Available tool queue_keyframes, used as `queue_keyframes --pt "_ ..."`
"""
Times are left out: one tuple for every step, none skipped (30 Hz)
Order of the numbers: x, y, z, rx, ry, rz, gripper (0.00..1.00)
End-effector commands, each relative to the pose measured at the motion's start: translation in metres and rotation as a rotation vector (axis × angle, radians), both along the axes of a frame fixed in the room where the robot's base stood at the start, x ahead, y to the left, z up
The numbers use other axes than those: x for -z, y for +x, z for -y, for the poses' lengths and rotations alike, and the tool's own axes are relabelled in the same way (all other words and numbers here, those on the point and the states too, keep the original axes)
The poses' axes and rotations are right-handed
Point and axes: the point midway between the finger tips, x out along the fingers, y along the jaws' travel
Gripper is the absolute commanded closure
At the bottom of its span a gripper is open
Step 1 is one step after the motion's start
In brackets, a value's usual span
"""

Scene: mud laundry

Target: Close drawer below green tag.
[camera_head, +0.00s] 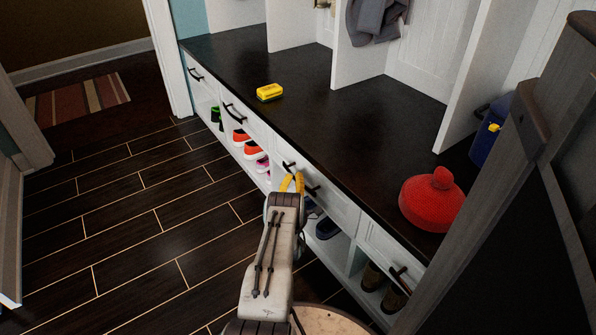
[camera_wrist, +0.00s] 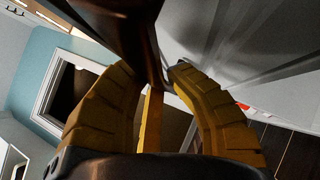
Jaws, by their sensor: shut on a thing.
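My gripper (camera_head: 291,181) has yellow fingers and is at the dark handle (camera_head: 312,188) of the third white drawer (camera_head: 338,205) from the far end, below the black bench top. In the wrist view my gripper (camera_wrist: 160,82) is shut on this dark handle (camera_wrist: 138,32), which runs between the yellow fingers. My arm and gripper hide part of the drawer front. I cannot tell whether this drawer stands slightly open. Other drawers, at the far left (camera_head: 203,85), second (camera_head: 245,120) and near right (camera_head: 385,255), look flush. I see no clear green tag.
A yellow block (camera_head: 270,92), a red lidded pot (camera_head: 434,200) and a blue container (camera_head: 490,130) stand on the bench top (camera_head: 325,120). Shoes (camera_head: 241,136) sit in cubbies under the drawers. The plank floor (camera_head: 130,215) to the left is clear; a striped rug (camera_head: 78,102) lies beyond.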

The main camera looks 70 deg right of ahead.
Motion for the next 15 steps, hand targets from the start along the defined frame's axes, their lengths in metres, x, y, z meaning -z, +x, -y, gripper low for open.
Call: queue_keyframes --pt "-0.0047 -0.0026 0.002 0.005 -0.008 0.0 1.0" --pt "-0.0047 -0.0029 0.0019 0.006 -0.008 0.0 1.0" --pt "-0.0046 -0.0032 0.0019 0.007 -0.008 0.001 1.0" --pt "-0.0046 -0.0035 0.0021 0.007 -0.009 0.001 1.0" --pt "-0.0047 -0.0037 0.0023 0.008 -0.01 0.001 1.0" --pt "-0.0048 -0.0039 0.0025 0.008 -0.01 0.001 1.0" --pt "-0.0049 -0.0042 0.0027 0.009 -0.01 0.001 1.0" --pt "-0.005 -0.0044 0.0028 0.009 -0.01 0.001 1.0" --pt "-0.0052 -0.0046 0.0029 0.01 -0.011 0.001 1.0" --pt "-0.0053 -0.0048 0.003 0.01 -0.011 0.001 1.0" --pt "-0.0053 -0.005 0.0031 0.01 -0.011 0.001 0.82" --pt "-0.0053 -0.0051 0.0031 0.01 -0.011 0.001 0.79" --pt "-0.0051 -0.0051 0.0031 0.01 -0.01 0.001 0.76" --pt "-0.0047 -0.0048 0.0028 0.009 -0.009 0.001 0.73" --pt "-0.0042 -0.0045 0.0025 0.008 -0.008 0.001 0.7"
